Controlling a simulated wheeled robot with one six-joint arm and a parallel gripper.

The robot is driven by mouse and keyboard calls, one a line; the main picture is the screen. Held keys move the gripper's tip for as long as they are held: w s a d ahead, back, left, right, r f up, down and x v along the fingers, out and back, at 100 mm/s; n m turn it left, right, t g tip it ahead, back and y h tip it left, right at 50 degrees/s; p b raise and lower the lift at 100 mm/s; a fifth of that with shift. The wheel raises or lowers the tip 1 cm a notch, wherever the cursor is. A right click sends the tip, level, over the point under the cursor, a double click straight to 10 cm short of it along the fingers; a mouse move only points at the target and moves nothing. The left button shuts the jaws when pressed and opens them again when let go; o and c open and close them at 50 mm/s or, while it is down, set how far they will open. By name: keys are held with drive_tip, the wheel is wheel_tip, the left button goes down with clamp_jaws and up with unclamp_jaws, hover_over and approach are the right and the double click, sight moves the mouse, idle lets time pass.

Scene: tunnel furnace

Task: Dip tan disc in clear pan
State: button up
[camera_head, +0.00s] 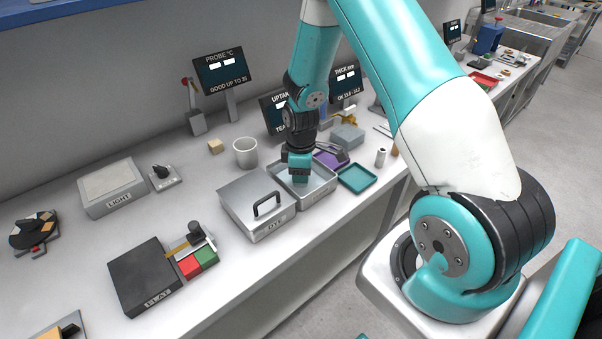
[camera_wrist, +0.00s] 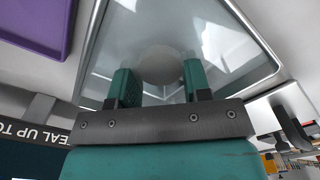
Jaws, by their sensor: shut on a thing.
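My gripper (camera_head: 299,178) points down inside the clear pan (camera_head: 322,190), an open metal tray right of the box marked DYE. In the wrist view its two teal fingers (camera_wrist: 159,84) are shut on the tan disc (camera_wrist: 161,63), which looks pale and round there. The disc lies between the fingertips, low over the pan's shiny floor (camera_wrist: 222,48). In the head view the gripper hides the disc. I cannot tell how deep the disc is in any liquid.
The DYE box (camera_head: 245,203) has a closed lid with a black handle, left of the pan. A purple tray (camera_head: 331,160) and a teal tray (camera_head: 357,179) stand right of it.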

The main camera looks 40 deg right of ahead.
drive_tip(key=shift+r, duration=0.1)
idle(0.3)
wheel_tip(320, 180, up, 10)
drive_tip(key=p, duration=0.7)
drive_tip(key=shift+p, duration=0.35)
